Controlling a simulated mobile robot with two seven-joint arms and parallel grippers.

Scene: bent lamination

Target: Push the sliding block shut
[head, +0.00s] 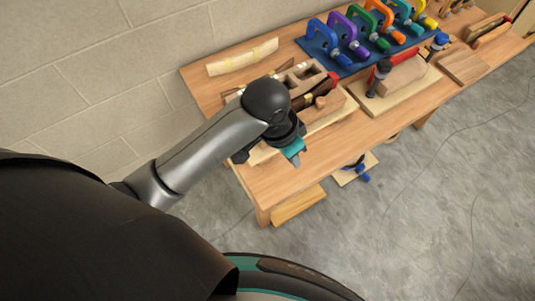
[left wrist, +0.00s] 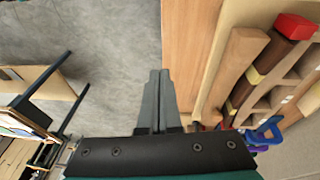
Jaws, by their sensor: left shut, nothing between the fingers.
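A wooden bending form (head: 303,73) with cut-outs lies on the workbench, partly hidden by my left arm. A dark strip with a red end (head: 332,80) lies along it, and a wooden block (head: 331,106), likely the sliding block, sits on the near side. In the left wrist view the block (left wrist: 234,72) is a long bar beside the dark strip (left wrist: 262,72) and its red end (left wrist: 294,26). My left gripper (head: 295,154) is shut and empty near the board's front edge. Its fingertips (left wrist: 159,74) are apart from the block. My right gripper is not in view.
Colored clamps (head: 352,38) stand on a blue mat at the back. A second board with a clamped block (head: 397,77) is to the right. A pale curved strip (head: 243,57) lies near the wall. The bench's front edge (head: 330,153) is clear.

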